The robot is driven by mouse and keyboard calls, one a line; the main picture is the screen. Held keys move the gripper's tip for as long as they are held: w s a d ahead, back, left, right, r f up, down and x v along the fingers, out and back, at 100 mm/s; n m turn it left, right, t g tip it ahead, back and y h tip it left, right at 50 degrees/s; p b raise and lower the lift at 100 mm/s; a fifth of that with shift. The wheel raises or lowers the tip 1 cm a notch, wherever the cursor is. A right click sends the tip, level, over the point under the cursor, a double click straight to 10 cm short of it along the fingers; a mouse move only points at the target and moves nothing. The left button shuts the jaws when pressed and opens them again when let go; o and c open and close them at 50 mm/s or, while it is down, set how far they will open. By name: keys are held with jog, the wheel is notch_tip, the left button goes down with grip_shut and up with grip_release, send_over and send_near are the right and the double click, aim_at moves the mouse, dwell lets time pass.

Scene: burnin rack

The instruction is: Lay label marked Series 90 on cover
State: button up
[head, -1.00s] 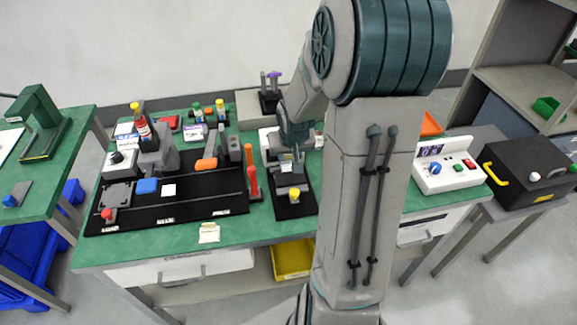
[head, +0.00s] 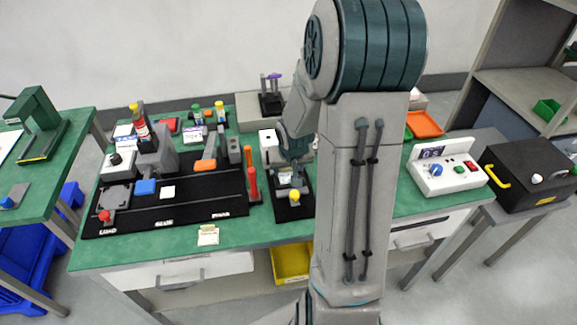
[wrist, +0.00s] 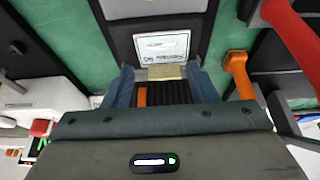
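In the wrist view, a white label (wrist: 162,46) with dark text, upside down and reading like Series 90, lies just beyond my fingertips. A tan strip at its near edge spans the gap between the fingertips of my gripper (wrist: 165,73), which look closed on it. Beneath is a dark grey and black surface (wrist: 122,45), perhaps the cover; I cannot tell whether the label touches it. In the head view, my gripper (head: 292,176) is over a black fixture (head: 290,211) with a yellow knob (head: 294,196). My arm hides part of this area.
Orange (head: 249,156) and red (head: 253,185) upright handles stand close left of the fixture. A black board (head: 190,212) with tools fills the bench's left part. A white control box (head: 440,178) stands right.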

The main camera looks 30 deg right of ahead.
jog(key=shift+r, duration=0.1)
jog(key=shift+r+p, duration=0.25)
jog(key=shift+p, duration=0.05)
jog(key=p+v, duration=0.2)
jog(key=v, duration=0.8)
jog(key=s+a+r+n, duration=0.1)
jog(key=s+a+r, duration=0.3)
jog(key=s+a, duration=0.2)
jog(key=s+a+r+n+g+y, duration=0.1)
jog(key=s+a+r+n, duration=0.1)
jog(key=s+a+r, duration=0.2)
jog(key=s+a, duration=0.3)
jog(key=s, duration=0.2)
jog(key=shift+s+r, duration=0.25)
jog(key=shift+r, duration=0.1)
